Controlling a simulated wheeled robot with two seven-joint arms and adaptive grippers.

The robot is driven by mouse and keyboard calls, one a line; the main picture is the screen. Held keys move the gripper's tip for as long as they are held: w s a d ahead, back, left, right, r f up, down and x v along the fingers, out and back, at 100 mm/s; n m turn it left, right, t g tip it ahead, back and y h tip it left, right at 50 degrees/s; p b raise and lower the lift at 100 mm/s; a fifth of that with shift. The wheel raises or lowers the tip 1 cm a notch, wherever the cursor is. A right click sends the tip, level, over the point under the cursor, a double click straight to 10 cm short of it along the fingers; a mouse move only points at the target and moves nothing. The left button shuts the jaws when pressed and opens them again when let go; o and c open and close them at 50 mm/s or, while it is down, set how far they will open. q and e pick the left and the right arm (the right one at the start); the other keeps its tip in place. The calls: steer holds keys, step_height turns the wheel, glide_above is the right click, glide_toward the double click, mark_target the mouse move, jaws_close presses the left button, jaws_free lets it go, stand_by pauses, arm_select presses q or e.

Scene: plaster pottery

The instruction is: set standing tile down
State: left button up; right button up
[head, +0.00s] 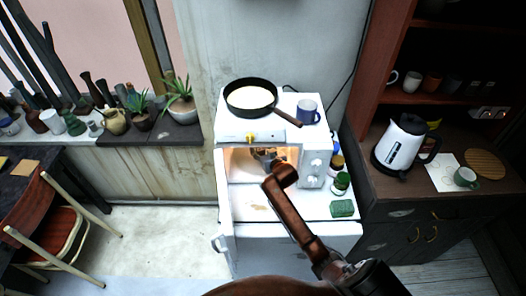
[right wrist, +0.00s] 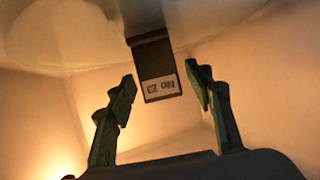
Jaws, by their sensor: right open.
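A dark tile-like piece (right wrist: 153,55) with a pale label reading "No 23" shows in the right wrist view; the label is upside down there. It lies between and slightly beyond the fingertips of my right gripper (right wrist: 163,82). The fingers are apart, with a gap on each side of the piece. In the head view my right gripper (head: 268,158) reaches into the lit opening of the white oven-like box (head: 318,147). The arm and box hide most of the inside, and I cannot pick out the piece there. My left gripper is not in view.
A black pan (head: 252,97) and a blue mug (head: 308,111) stand on top of the box. Its open door (head: 225,205) is at the left. A green block (head: 342,208) and small jars (head: 341,184) sit at the right. A white kettle (head: 400,144) stands farther right.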

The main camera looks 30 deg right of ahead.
steer(key=p+v, duration=0.1)
steer(key=v, duration=1.1)
